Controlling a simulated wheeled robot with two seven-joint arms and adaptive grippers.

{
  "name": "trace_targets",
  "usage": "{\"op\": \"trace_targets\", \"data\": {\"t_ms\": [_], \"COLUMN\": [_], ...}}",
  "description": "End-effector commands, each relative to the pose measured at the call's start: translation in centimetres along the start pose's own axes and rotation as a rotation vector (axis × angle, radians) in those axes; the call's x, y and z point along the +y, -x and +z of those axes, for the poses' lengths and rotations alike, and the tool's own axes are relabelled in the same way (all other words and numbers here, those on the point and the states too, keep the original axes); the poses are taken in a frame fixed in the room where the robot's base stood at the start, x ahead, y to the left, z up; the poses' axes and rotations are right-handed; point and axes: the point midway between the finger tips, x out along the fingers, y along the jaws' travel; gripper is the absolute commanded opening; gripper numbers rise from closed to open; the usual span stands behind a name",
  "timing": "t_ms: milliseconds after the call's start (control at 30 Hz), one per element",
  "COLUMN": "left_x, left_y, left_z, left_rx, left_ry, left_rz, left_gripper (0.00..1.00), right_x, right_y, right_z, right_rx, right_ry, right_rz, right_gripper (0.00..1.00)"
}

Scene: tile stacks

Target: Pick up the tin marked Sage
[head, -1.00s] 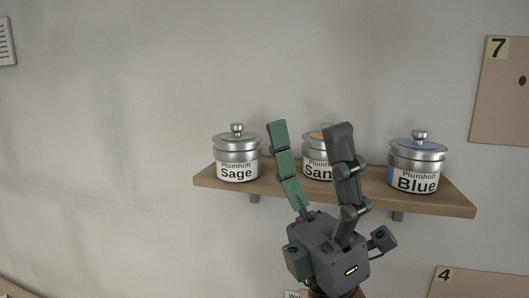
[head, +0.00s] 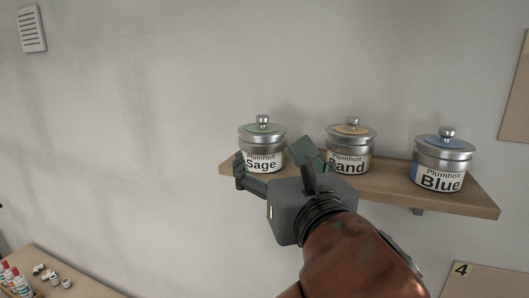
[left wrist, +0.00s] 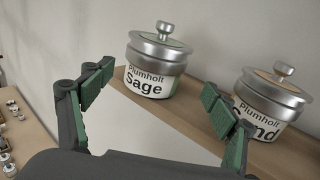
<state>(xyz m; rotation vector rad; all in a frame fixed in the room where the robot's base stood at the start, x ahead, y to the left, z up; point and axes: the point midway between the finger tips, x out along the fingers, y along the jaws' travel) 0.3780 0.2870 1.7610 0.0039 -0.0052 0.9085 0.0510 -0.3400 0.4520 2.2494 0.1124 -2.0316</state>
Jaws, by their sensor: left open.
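The Sage tin (head: 262,136) is a silver tin with a knobbed lid, a green lid top and a white "Plumholt Sage" label. It stands upright at the left end of the wooden shelf. It also shows in the left wrist view (left wrist: 157,58), beyond and between the spread fingers. My left gripper (head: 274,164) is open and empty in front of the tin, its fingers to either side of the label's lower part. In the left wrist view my left gripper (left wrist: 155,108) appears short of the tin, not closed on it. My right gripper is not in view.
The Sand tin (head: 350,133), partly hidden by a finger, stands right of Sage, close to my right-hand finger. The Blue tin (head: 442,160) stands further right on the shelf (head: 400,197). A table with small bottles (head: 12,279) is at lower left.

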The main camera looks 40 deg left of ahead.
Motion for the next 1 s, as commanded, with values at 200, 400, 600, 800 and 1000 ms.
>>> {"op": "trace_targets", "data": {"t_ms": [200,400,600,800,1000], "left_x": [0.1,0.6,0.7,0.7,0.7], "left_y": [-2.1,-4.5,-7.1,-7.6,-7.6], "left_z": [-0.1,0.1,0.0,-0.1,-0.1], "left_rx": [0.010,0.009,0.009,0.007,0.006], "left_ry": [0.002,0.002,0.000,0.001,0.001], "left_rz": [-0.011,-0.009,-0.010,-0.012,-0.012], "left_gripper": [0.80,0.80,0.80,0.80,0.74], "right_x": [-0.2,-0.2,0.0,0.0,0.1], "right_y": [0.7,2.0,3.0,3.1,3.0], "right_z": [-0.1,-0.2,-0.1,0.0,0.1], "right_rx": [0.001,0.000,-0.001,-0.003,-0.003], "right_ry": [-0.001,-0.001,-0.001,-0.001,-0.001], "right_rz": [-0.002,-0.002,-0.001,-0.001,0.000], "right_gripper": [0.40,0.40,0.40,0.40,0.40]}}
